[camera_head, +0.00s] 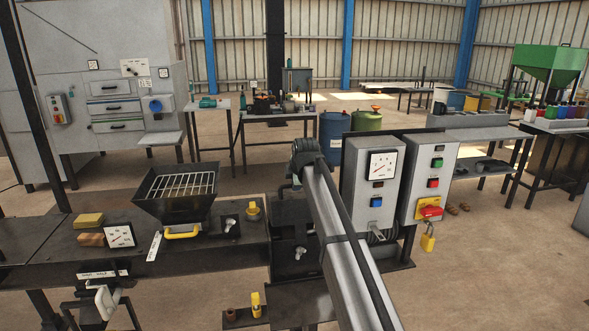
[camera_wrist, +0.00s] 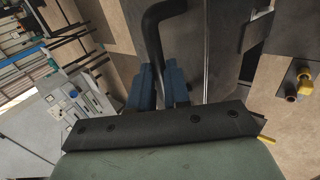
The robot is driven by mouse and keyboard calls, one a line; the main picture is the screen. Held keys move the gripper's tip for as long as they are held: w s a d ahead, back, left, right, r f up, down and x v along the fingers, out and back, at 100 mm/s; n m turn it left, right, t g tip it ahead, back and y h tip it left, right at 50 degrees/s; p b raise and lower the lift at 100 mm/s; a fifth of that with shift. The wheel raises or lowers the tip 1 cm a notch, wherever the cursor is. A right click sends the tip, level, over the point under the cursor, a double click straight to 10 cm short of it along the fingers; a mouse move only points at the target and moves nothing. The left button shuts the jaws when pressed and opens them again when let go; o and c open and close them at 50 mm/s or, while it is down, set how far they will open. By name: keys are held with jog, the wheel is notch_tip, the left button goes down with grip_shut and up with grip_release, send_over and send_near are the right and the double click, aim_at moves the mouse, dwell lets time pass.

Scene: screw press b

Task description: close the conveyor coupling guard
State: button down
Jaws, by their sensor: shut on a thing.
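In the wrist view my gripper (camera_wrist: 159,78) has its two blue fingers closed around a black bent bar handle (camera_wrist: 153,35), which I take to be the guard's handle. The handle curves up and to the right, out of the top of the picture. Dark grey metal panels (camera_wrist: 220,50) lie beyond and to the right of it, with a narrow gap between them. In the head view my arm crosses the front of the conveyor end and hides the fingers and most of the dark housing (camera_head: 291,212) there. I cannot tell how far open the guard is.
A dark hopper (camera_head: 176,204) with a grate and yellow handle stands on the bench left of my arm. Grey control boxes (camera_head: 371,217) with a gauge and buttons stand close on the right. A yellow padlock (camera_head: 428,240) hangs there. Open floor lies at the right.

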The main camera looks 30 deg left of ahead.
aim_at(298, 202)
jog(key=shift+t+y, duration=0.9)
jog(key=f, duration=0.1)
jog(key=s+d+f, duration=0.1)
jog(key=f, duration=0.2)
jog(key=shift+s+d+f, duration=0.2)
jog(key=shift+s+d, duration=0.2)
jog(key=shift+s+d+f, duration=0.1)
jog(key=shift+f, duration=0.75)
jog(key=c, duration=1.1)
grip_release()
jog(key=shift+r, duration=0.15)
jog(key=v, duration=1.3)
jog(key=shift+s+d+r, duration=0.15)
jog(key=shift+s+r, duration=0.05)
